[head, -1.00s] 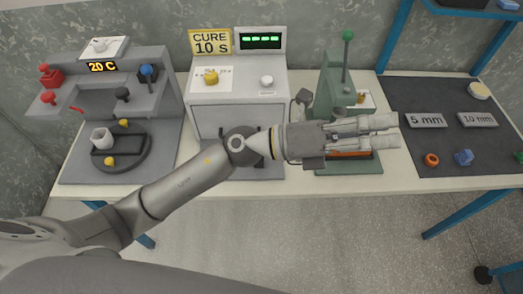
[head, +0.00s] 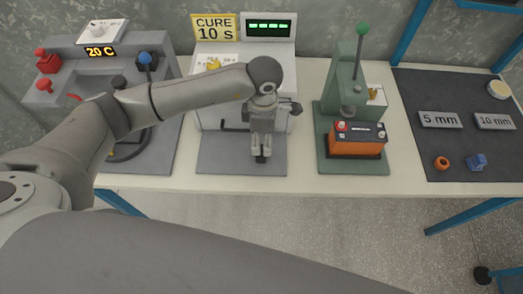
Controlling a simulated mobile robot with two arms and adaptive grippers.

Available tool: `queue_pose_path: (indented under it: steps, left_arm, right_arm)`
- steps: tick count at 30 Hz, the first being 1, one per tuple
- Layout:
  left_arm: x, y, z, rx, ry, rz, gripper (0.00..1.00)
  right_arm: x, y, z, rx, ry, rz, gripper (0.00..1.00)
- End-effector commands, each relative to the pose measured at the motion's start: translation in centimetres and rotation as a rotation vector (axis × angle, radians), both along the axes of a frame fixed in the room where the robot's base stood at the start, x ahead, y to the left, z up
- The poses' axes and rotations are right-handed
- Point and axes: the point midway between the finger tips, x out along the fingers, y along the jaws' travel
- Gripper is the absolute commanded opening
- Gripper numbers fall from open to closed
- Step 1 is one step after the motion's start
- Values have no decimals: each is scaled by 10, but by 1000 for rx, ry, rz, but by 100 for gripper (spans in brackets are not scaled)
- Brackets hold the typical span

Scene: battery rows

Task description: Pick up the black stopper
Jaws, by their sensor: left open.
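My left gripper (head: 262,157) points down over the grey base plate of the white CURE unit, well to the right of the black piece. It is open and nothing shows between its fingers. My right gripper is not in view.
A blue knob (head: 146,61) and red knobs (head: 47,62) share the left machine. The green press (head: 335,95) holds an orange battery (head: 357,142). A dark mat (head: 455,90) at right carries 5 mm and 10 mm blocks, an orange ring and a blue piece.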

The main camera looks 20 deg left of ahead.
Motion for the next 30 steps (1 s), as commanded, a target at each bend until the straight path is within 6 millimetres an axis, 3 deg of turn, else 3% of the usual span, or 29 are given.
queue_pose_path:
  steps: [3,11,19,28,30]
  left_arm:
    - [-1,-1,-16,-2,4,1,53]
    - [-2,-2,-36,-4,5,1,53]
    - [-1,-3,-72,-4,3,1,53]
    - [-1,-4,-79,-5,1,0,53]
    - [-1,-4,-79,-5,1,0,45]
  right_arm:
    - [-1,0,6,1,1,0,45]
    - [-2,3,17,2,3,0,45]
    - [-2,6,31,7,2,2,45]
    - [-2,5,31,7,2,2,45]
    - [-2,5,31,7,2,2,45]
